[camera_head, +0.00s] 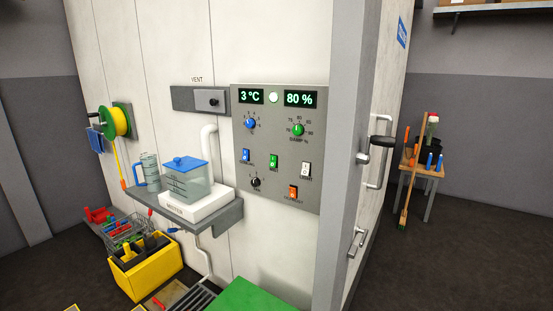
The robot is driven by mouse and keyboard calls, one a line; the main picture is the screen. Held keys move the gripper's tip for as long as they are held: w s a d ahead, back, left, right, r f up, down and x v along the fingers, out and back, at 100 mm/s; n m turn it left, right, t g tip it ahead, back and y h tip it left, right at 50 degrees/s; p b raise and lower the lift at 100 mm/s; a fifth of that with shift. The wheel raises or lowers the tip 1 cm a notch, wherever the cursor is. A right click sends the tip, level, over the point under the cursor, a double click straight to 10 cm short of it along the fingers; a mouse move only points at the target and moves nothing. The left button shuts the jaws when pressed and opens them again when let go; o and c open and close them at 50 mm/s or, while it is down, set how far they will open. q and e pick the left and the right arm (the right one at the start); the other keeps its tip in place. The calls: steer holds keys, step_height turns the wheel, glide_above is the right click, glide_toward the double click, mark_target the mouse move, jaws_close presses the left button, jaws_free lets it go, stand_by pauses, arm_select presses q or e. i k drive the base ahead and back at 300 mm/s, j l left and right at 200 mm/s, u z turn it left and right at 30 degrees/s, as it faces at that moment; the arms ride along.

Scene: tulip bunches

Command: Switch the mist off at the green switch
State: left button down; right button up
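A grey control panel (240,197) is fixed to the pale wall in the middle of the view. The green switch (273,161) is a small rocker near the panel's centre, with a small label beneath it. I cannot tell from here which way it is tipped. The panel's displays read 3 °C (251,97) and 80 % (300,99), with a pale round lamp (273,97) between them. Neither of my grippers is in view, and nothing covers the switch.
Blue (245,154), white (305,169) and orange (293,193) switches surround the green one. A green knob (298,130) sits above right. A grey shelf (220,215) with a lidded tank (187,178) juts out at left. A door with a handle (380,150) is at right.

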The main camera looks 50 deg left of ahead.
mark_target(273, 158)
steer(key=j, duration=0.65)
steer(key=k+j, duration=0.15)
steer(key=j, duration=0.55)
